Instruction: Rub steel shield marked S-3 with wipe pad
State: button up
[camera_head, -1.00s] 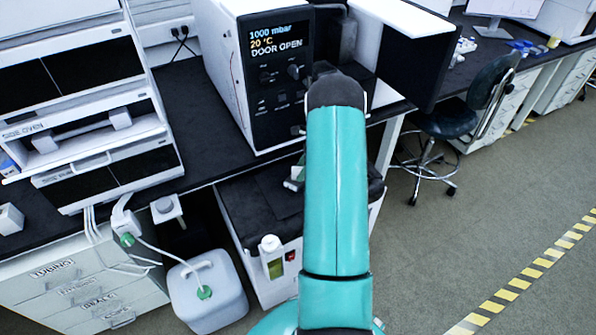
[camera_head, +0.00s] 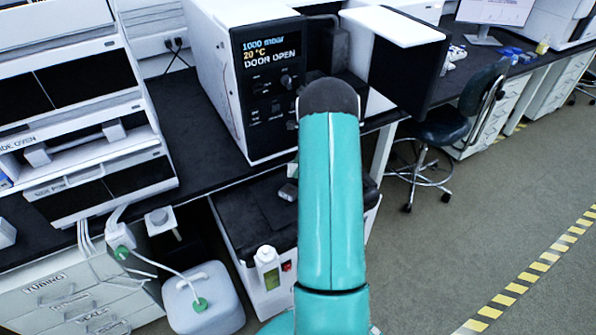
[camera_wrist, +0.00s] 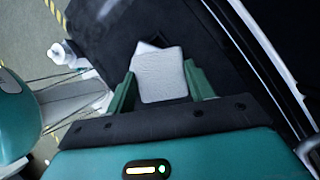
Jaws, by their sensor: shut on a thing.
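My gripper (camera_wrist: 160,70) shows in the wrist view with its two green fingers on either side of a whitish, textured wipe pad (camera_wrist: 162,86). The pad is held between them, over a dark surface. In the head view my arm hides most of the gripper; a small grey piece (camera_head: 289,191) shows just left of the arm, and I cannot tell what it is. I cannot make out a steel shield or an S-3 mark in either view.
A white oven (camera_head: 218,75) reading DOOR OPEN stands on the black bench, its door (camera_head: 405,65) swung out right. Below is a black-topped low cabinet (camera_head: 240,215) with a white bottle (camera_head: 267,265). A white jug (camera_head: 200,300) and a chair (camera_head: 440,130) flank it.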

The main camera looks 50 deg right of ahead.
aim_at(292, 167)
jog(key=shift+r, duration=0.45)
jog(key=shift+w+d+r, duration=0.1)
jog(key=shift+d+r, duration=0.1)
jog(key=shift+r, duration=0.55)
jog(key=shift+w+d+r, duration=0.1)
jog(key=shift+d+r, duration=0.05)
jog(key=shift+r, duration=0.6)
jog(key=shift+s, duration=0.1)
